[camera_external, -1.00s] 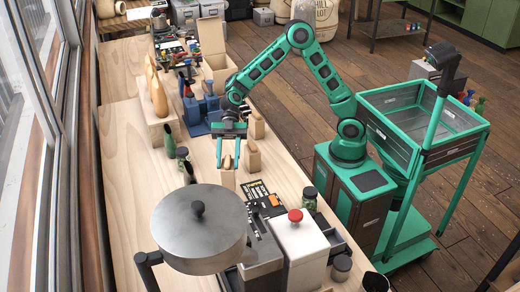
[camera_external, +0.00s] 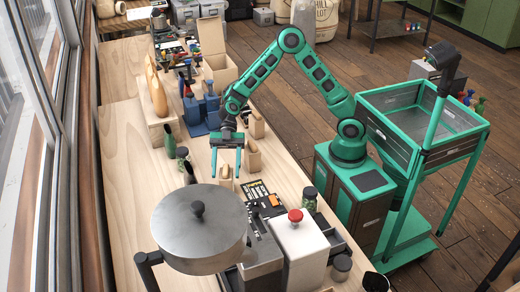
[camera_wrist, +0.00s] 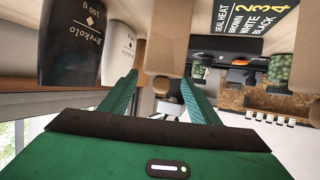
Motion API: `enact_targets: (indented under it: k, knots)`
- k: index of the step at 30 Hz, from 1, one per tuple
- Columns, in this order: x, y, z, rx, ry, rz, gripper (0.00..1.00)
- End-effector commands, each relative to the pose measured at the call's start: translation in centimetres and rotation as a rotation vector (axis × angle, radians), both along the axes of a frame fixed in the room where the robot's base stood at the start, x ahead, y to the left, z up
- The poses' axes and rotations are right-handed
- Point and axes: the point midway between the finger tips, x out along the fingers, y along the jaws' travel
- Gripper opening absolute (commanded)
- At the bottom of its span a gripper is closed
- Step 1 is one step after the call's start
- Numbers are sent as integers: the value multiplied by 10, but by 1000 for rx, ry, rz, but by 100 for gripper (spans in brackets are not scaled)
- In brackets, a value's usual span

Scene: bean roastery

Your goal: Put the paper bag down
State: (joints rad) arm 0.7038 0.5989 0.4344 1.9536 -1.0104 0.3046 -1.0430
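A small tan paper bag (camera_external: 226,184) stands on the light wooden worktop, just below my gripper (camera_external: 226,172). My gripper points down with its two green fingers spread apart, and nothing shows held between them. In the wrist view, a tan bag (camera_wrist: 166,40) that looks like the same one is beyond the open fingertips (camera_wrist: 145,77), apart from them. Its exact contact with the worktop is too small to make out.
Another tan bag (camera_external: 253,161) stands close to the right of my gripper. Dark bags or bottles (camera_external: 169,142) stand to the left. A label card (camera_external: 257,191), a round metal lid (camera_external: 199,222) and a white box with a red knob (camera_external: 299,240) are nearer the camera.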

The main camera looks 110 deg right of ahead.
Motion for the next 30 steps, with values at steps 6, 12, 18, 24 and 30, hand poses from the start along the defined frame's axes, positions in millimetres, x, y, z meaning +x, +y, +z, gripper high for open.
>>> enact_targets:
  k: [6, 12, 18, 24, 30]
  knots:
    - [0, 0, 0, 0, 0, 0, 57]
    - [-1, -5, 4, -1, 1, -2, 57]
    - [-13, -33, 16, -3, -1, -5, 57]
    - [-27, -68, 32, -1, -1, -4, 57]
    - [-37, -92, 43, 0, -1, -2, 57]
